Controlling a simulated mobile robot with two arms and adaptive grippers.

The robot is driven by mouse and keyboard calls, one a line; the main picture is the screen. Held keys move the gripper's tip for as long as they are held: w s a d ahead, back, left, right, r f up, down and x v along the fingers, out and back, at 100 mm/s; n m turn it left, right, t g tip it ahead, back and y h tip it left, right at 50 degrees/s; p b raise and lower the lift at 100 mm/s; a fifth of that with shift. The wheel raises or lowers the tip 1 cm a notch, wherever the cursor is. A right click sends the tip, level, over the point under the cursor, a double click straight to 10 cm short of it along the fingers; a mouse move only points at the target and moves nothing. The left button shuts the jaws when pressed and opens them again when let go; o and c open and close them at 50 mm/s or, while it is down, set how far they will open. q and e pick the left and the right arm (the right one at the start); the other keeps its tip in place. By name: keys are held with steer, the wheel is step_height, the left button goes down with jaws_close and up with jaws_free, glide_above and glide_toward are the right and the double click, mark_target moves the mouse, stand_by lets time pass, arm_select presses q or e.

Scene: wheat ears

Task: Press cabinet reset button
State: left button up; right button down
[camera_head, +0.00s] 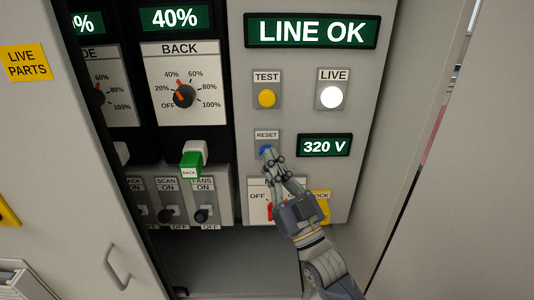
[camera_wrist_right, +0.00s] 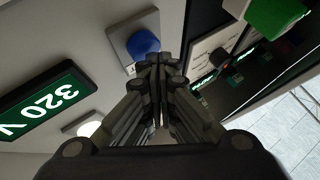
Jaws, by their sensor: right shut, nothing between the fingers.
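The blue reset button (camera_head: 264,149) sits under a "RESET" label on the grey cabinet panel. My right gripper (camera_head: 268,153) is shut and empty, with its fingertips at the button's lower edge in the head view. In the right wrist view the blue button (camera_wrist_right: 143,44) shows just beyond and to the left of my fingertips (camera_wrist_right: 158,62). I cannot tell whether the tips touch it. My left gripper is not in view.
A yellow test button (camera_head: 267,98) and a white live lamp (camera_head: 331,97) are above. A "320 V" display (camera_head: 325,146) is to the right. A red switch below is partly hidden by my gripper. A green-tipped handle (camera_head: 191,164) sticks out at left.

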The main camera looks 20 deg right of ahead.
steer(key=shift+s+a, duration=0.15)
steer(key=shift+s, duration=0.35)
steer(key=s, duration=0.2)
steer(key=s+a+p, duration=0.1)
steer(key=s, duration=0.2)
steer(key=shift+a, duration=0.2)
steer(key=shift+w, duration=0.1)
stand_by(0.5)
